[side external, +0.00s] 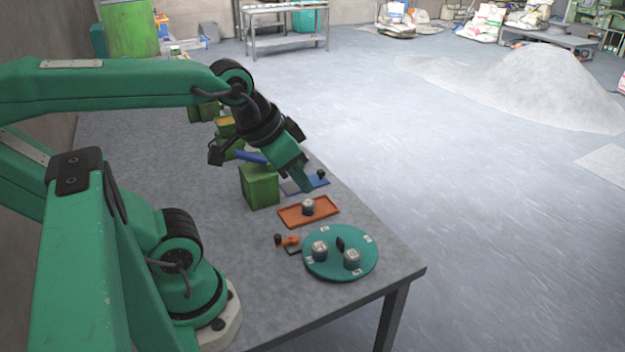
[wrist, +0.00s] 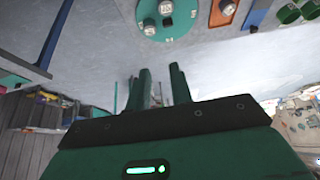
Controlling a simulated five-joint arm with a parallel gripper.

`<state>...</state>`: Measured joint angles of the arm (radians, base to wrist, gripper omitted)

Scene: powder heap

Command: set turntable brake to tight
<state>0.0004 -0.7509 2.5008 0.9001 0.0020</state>
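The green round turntable (side external: 340,262) lies near the table's right end, with two grey-topped jars and a small black block on it. It also shows at the top of the wrist view (wrist: 152,28). Beside its left edge is a small orange lever with a dark knob and dark base, apparently the brake (side external: 289,241). Its setting cannot be read, and I cannot make it out in the wrist view. My gripper (side external: 305,186) is in the air above the table, behind the orange tray and away from the lever. In the wrist view its fingers (wrist: 161,72) are apart with nothing between them.
An orange tray (side external: 328,215) holding one jar lies behind the turntable. A blue mat (side external: 318,185) and a green box (side external: 260,186) are farther back. The table's right edge is close to the turntable. A powder heap (side external: 545,85) lies on the floor.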

